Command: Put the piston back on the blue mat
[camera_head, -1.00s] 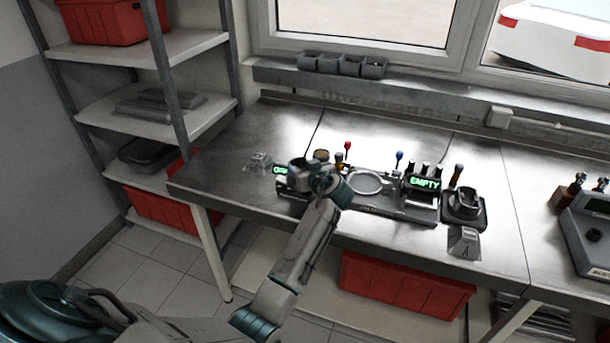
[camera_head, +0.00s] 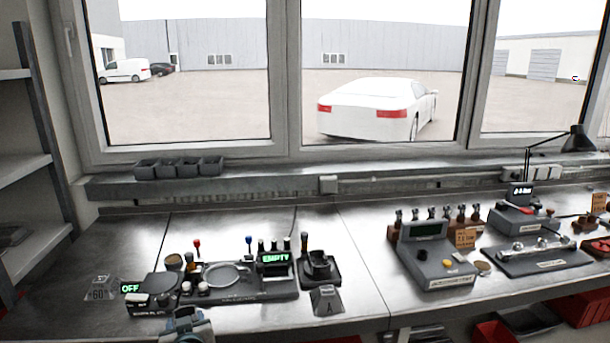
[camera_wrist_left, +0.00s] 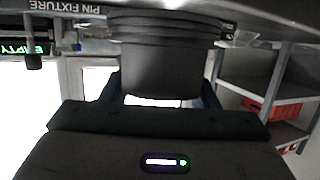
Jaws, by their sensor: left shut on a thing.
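A dark grey, ringed cylindrical piston (camera_wrist_left: 160,62) fills the top middle of the left wrist view. My left gripper (camera_wrist_left: 160,92) is shut on it, with a finger on either side. In the head view only part of my left gripper (camera_head: 188,318) shows at the bottom edge, just in front of the bench fixture; I cannot make out the piston clearly there. The pin fixture (camera_head: 240,292), with a round ring and a green EMPTY sign, stands on the bench behind the gripper. No blue mat shows in these frames. My right gripper is not in view.
A small unit with a green OFF sign (camera_head: 131,288) stands left of the fixture. A dark round holder (camera_head: 319,268) and a grey block (camera_head: 326,300) stand to its right. A grey gauge console (camera_head: 437,258) is farther right. Bare bench lies between them.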

